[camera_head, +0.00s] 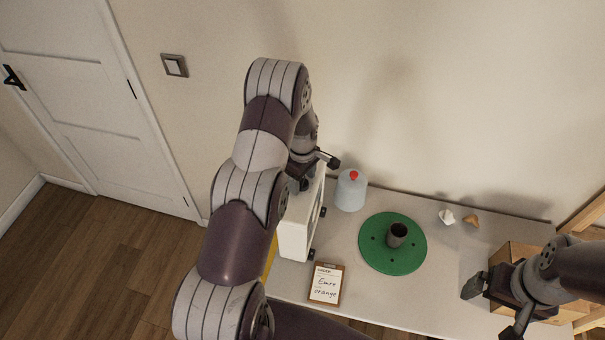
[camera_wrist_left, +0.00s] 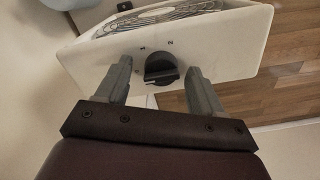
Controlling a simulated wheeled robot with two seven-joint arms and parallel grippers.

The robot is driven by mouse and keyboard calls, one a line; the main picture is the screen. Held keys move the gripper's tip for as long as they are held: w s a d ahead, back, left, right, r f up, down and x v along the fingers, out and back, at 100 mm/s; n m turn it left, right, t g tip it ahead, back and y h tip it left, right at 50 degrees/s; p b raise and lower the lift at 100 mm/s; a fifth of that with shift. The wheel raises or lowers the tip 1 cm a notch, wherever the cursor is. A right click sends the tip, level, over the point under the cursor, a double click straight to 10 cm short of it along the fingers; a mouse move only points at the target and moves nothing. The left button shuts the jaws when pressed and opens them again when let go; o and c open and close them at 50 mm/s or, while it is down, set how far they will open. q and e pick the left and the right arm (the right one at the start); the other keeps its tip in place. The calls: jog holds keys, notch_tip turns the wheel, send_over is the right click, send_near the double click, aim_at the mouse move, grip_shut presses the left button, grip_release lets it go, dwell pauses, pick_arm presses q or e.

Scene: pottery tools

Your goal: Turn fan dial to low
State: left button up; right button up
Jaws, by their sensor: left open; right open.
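The fan is a white box (camera_head: 296,228) at the left end of the table in the head view, partly covered by my left arm. In the left wrist view the fan (camera_wrist_left: 225,42) shows its grille at the top and a black dial (camera_wrist_left: 160,68) on the near face, with small marks around it. My left gripper (camera_wrist_left: 160,78) is open, one finger on each side of the dial; I cannot tell whether either touches it. In the head view this gripper (camera_head: 318,172) is at the top of the fan. My right gripper (camera_head: 494,312) is open and empty at the table's right.
On the table (camera_head: 446,275) are a blue bottle with a red top (camera_head: 350,190), a green disc (camera_head: 377,258) carrying a dark cup (camera_head: 397,235), a clipboard (camera_head: 325,285), and two small pieces (camera_head: 447,217). A wooden box (camera_head: 514,256) stands beside my right gripper. The wall is behind.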

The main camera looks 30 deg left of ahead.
pick_arm(q)
jog(key=shift+s, duration=0.2)
jog(key=shift+w, duration=0.1)
jog(key=c, duration=1.1)
jog(key=shift+o, duration=0.2)
